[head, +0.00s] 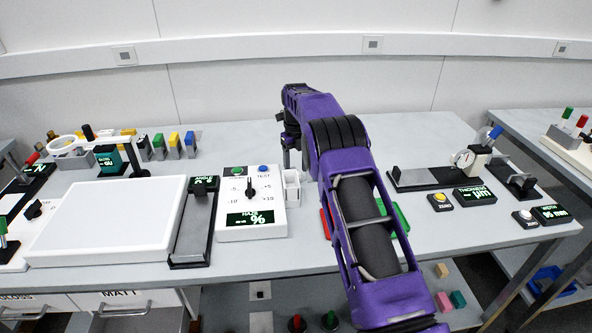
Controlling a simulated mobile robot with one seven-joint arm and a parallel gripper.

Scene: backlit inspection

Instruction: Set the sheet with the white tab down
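My purple arm reaches from the bottom right over the middle of the table. My gripper (292,158) points down behind the arm's far bend, above a small white open holder (292,187). The arm covers much of it, and I cannot see whether its fingers are apart or hold anything. I cannot make out a sheet with a white tab in this view. Red (325,224) and green (402,217) flat pieces show on either side of the arm on the table; most of them is hidden.
A white light panel (105,220) lies at left beside a dark angle gauge (191,235). A haze meter (251,206) stands left of the arm. A thickness gauge (465,160) and width readout (550,213) are at right. Bare table shows in front.

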